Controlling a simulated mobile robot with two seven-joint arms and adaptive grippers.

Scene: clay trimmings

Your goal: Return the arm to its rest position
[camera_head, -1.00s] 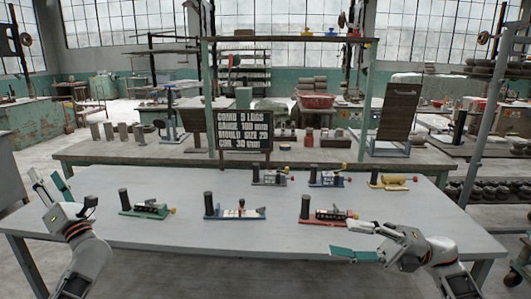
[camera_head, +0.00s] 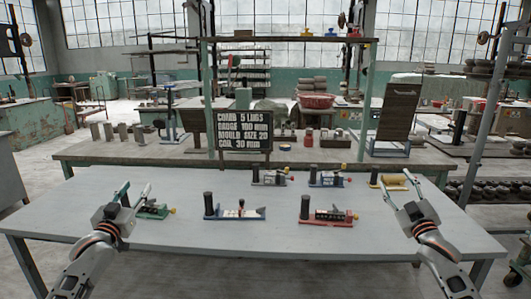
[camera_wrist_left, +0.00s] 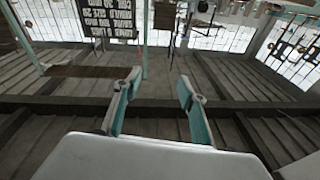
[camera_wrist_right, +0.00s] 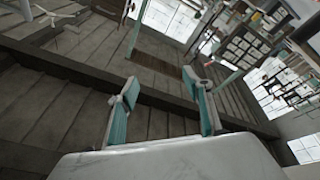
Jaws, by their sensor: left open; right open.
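My left gripper (camera_head: 133,192) is open and empty, raised over the left part of the table, and partly hides the green-based device (camera_head: 152,210) in the head view. Its two spread fingers show in the left wrist view (camera_wrist_left: 155,100) with nothing between them. My right gripper (camera_head: 395,186) is open and empty over the right part of the table, its fingers pointing up and away. The right wrist view shows its spread fingers (camera_wrist_right: 160,103) with nothing between them. It stands in front of the yellow device (camera_head: 393,182).
The grey table (camera_head: 270,238) holds a blue-based device (camera_head: 235,209), a red-based device (camera_head: 328,213) and others in a back row. A black sign (camera_head: 244,142) with white writing stands behind them. The table's front middle is clear.

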